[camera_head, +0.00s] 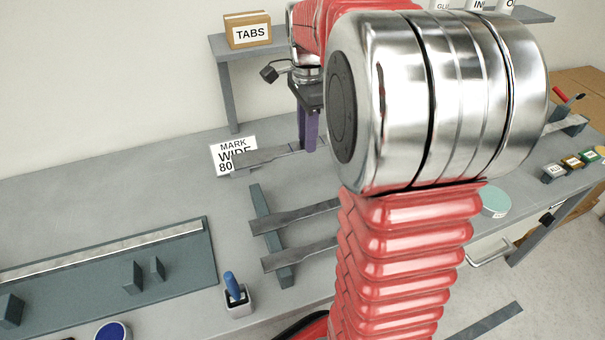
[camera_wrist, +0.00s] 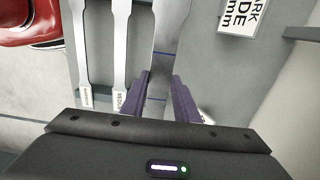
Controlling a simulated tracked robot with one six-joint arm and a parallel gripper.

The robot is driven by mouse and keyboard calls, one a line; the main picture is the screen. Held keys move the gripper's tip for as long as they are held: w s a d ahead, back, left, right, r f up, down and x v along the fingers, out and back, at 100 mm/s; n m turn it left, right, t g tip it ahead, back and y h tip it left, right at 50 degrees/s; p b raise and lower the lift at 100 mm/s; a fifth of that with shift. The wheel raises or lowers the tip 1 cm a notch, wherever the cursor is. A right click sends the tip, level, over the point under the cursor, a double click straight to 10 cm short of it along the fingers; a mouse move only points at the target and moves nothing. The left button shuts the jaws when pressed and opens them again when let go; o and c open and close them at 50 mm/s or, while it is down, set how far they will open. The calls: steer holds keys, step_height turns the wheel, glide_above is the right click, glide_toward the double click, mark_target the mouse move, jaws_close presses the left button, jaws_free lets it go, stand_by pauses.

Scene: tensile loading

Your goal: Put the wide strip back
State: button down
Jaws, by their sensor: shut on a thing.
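My gripper (camera_head: 308,130) has purple fingers and is shut on a grey metal strip, the wide strip (camera_head: 262,157). It grips the strip's narrow middle. The strip's wide left end passes in front of the sign reading "MARK WIDE 80" (camera_head: 222,150); its right end is hidden behind my arm. In the wrist view the strip (camera_wrist: 170,22) runs between the fingers (camera_wrist: 161,80), with blue marks on its narrow part. Two other strips (camera_head: 295,217) (camera_head: 300,254) lie across a dark green rack bar (camera_head: 262,205), whose far end looks free. I cannot tell the held strip's height above the rack.
A dark green plate (camera_head: 180,270) with upright blocks lies at the left. A blue marker in a holder (camera_head: 237,296) stands near the front edge. A shelf (camera_head: 275,48) with a TABS box (camera_head: 247,30) stands behind.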

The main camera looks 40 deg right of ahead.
steer(key=shift+d, duration=0.15)
step_height(320, 180, down, 6)
stand_by(0.6)
steer(key=shift+f, duration=0.1)
steer(key=shift+f, duration=1.85)
steer(key=shift+f, duration=0.6)
steer(key=c, duration=1.4)
jaws_free()
steer(key=shift+s, duration=0.1)
steer(key=shift+o, duration=0.2)
